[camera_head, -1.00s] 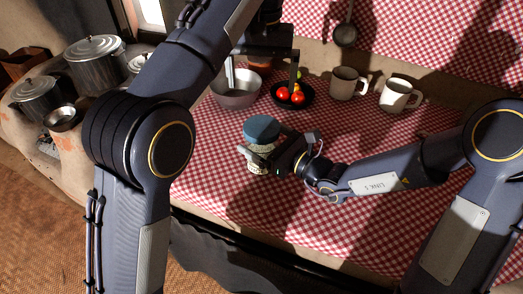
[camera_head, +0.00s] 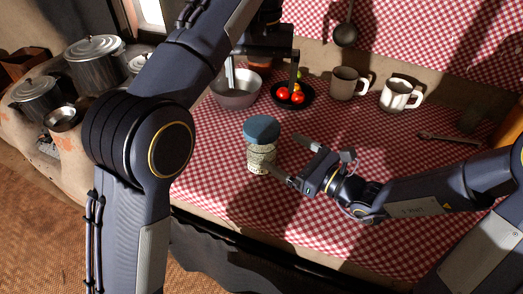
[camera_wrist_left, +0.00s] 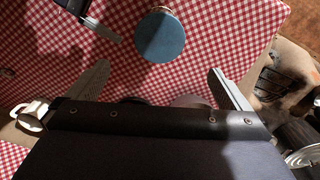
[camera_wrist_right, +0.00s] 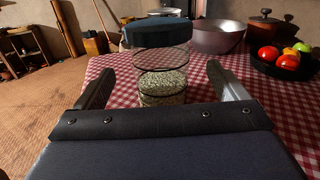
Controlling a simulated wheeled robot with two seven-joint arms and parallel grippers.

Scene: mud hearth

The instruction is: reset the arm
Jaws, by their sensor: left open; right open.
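My right gripper (camera_head: 292,160) is open and empty, low over the checked cloth. It points at a glass jar (camera_head: 261,158) with a blue lid, standing upright to its left. In the right wrist view the jar (camera_wrist_right: 162,75) stands ahead of the open fingers, with pale grains inside. My left gripper (camera_head: 262,72) is open, higher up above the back of the table, its fingers hanging over the metal bowl and the black bowl. In the left wrist view its fingers (camera_wrist_left: 160,85) are spread, with the jar's blue lid (camera_wrist_left: 160,36) below and beyond them.
A metal bowl (camera_head: 238,97) and a black bowl of tomatoes (camera_head: 306,104) stand at the back. Two mugs (camera_head: 345,84) (camera_head: 399,95) stand right of them. A utensil (camera_head: 449,138) lies at the right. Metal pots (camera_head: 94,66) stand on the hearth at left. The front cloth is clear.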

